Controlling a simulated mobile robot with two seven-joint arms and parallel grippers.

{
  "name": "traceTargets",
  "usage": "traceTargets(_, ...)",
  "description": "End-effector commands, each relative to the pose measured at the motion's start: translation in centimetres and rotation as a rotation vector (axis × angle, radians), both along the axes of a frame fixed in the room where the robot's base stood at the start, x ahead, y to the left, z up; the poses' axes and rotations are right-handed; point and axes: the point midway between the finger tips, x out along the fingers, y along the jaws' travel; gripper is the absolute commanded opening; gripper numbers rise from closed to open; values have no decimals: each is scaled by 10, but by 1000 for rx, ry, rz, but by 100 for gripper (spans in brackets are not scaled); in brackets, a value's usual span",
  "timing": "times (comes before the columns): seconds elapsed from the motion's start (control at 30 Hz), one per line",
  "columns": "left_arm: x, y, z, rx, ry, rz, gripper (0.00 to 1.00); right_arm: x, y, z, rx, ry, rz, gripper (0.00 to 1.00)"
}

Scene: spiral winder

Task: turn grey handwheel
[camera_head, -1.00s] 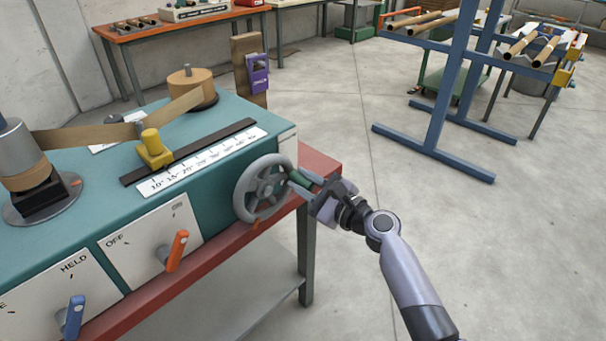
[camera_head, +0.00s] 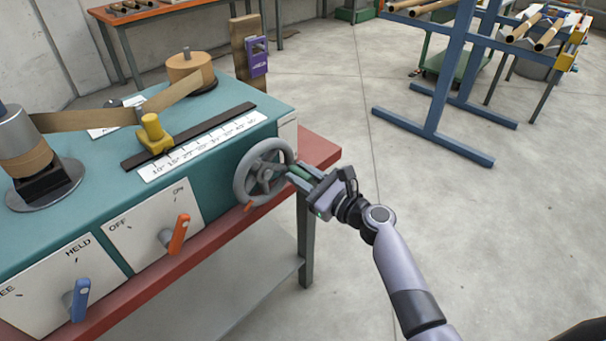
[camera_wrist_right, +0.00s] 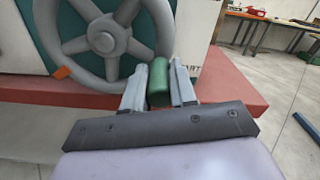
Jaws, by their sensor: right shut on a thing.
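The grey handwheel (camera_head: 264,171) is on the end of the teal winder's front face. It has several spokes and an orange mark (camera_head: 249,206) at the lower left of its rim. Its green handle (camera_head: 301,171) is at the wheel's right side. My right gripper (camera_head: 297,172) is shut on this handle. In the right wrist view the two fingers (camera_wrist_right: 160,82) stand on either side of the green handle (camera_wrist_right: 160,66), with the handwheel (camera_wrist_right: 104,42) to the left. The fingers partly cover the handle. My left gripper is not in view.
A yellow slider (camera_head: 152,135) is at the low end of the white scale (camera_head: 205,146). An orange lever (camera_head: 179,235) and a blue lever (camera_head: 79,298) stick out left of the wheel. The red table edge (camera_head: 319,150) runs under the winder. Floor to the right is clear up to a blue rack (camera_head: 440,110).

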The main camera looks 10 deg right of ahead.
Motion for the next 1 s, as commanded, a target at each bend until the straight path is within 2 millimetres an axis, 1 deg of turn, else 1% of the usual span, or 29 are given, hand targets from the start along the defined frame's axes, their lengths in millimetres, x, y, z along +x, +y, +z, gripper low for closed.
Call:
traceTargets(0.17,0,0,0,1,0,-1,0,0,0,0,0,0,0,0)
traceTargets(0.2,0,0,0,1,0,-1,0,0,0,0,-1,-1,0,36)
traceTargets(0.23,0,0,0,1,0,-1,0,0,0,0,-1,-1,0,46)
traceTargets(0.27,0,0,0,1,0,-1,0,0,0,0,-1,-1,0,52)
traceTargets(0.53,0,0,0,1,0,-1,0,0,0,0,-2,-1,0,52)
traceTargets(0.67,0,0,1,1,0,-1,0,-5,-4,0,-2,-2,-1,52)
traceTargets(1.0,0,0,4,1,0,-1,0,-41,-30,0,-2,0,0,52)
